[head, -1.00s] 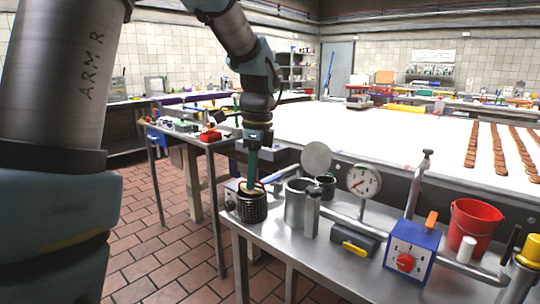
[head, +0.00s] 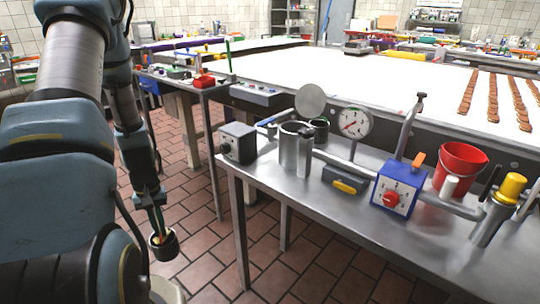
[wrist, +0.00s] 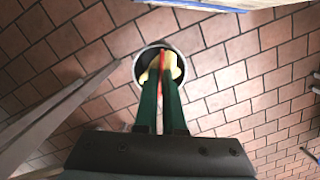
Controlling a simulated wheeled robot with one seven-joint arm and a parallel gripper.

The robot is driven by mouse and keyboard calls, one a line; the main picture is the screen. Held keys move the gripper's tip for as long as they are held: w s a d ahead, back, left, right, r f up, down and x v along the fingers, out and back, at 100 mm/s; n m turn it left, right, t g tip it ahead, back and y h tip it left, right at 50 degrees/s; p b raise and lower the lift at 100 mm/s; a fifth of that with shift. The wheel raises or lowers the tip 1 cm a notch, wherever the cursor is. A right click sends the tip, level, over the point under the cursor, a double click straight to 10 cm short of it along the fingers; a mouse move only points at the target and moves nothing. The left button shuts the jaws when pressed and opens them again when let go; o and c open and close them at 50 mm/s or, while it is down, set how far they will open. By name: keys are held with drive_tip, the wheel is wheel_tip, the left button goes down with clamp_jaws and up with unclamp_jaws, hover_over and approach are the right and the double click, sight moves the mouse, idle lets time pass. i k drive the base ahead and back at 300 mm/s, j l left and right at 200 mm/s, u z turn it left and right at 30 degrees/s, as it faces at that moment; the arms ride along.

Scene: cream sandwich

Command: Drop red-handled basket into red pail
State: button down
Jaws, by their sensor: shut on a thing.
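The basket (head: 165,247), small, dark and round, hangs low over the tiled floor, left of the metal table. It also shows in the wrist view (wrist: 137,65) as a round rim around dark insides, with a red strip, its handle (wrist: 163,62), between the fingertips. My gripper (head: 158,234), with green fingers and yellowish tips, is shut on that handle; the fingertips hide part of it. The red pail (head: 459,172) stands upright at the right of the metal table, well apart from my gripper. Its inside is mostly hidden.
On the metal table (head: 290,190) stand a grey box (head: 238,143), a metal cylinder (head: 295,150), a dial gauge (head: 355,123), a blue timer box (head: 397,190) and a yellow-topped cylinder (head: 512,187). A white cylinder (head: 448,188) stands before the pail. Open floor lies left of the table.

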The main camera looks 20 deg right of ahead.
sight(456, 170)
drive_tip(key=k+l, duration=0.4)
drive_tip(key=k, duration=0.2)
drive_tip(key=k+l, duration=0.45)
drive_tip(key=k, duration=0.15)
